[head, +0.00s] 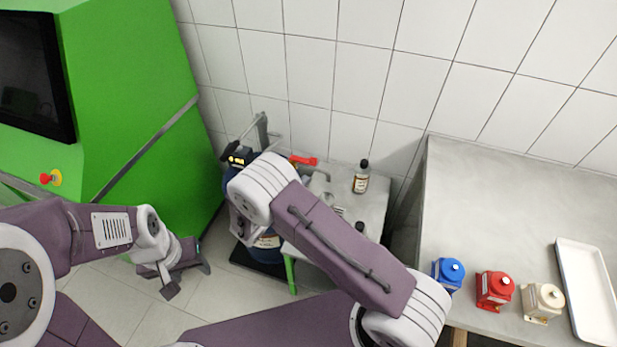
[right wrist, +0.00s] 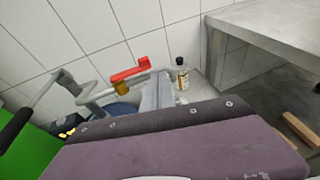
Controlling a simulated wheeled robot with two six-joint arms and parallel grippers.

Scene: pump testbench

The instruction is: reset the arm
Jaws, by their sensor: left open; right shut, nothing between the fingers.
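My left gripper (head: 188,279) hangs over the tiled floor at the lower left of the head view. Its fingers are apart and nothing is between them. My right arm is folded across the middle of the head view, in front of the small grey bench (head: 376,200).
A bottle (head: 361,178) and a red handle (head: 304,161) are at the small bench; the wrist view shows the bottle (right wrist: 182,76) and handle (right wrist: 128,72). Right, a grey table (head: 500,215) holds blue (head: 447,273), red (head: 494,290) and cream (head: 541,302) containers. A green machine (head: 135,90) stands left.

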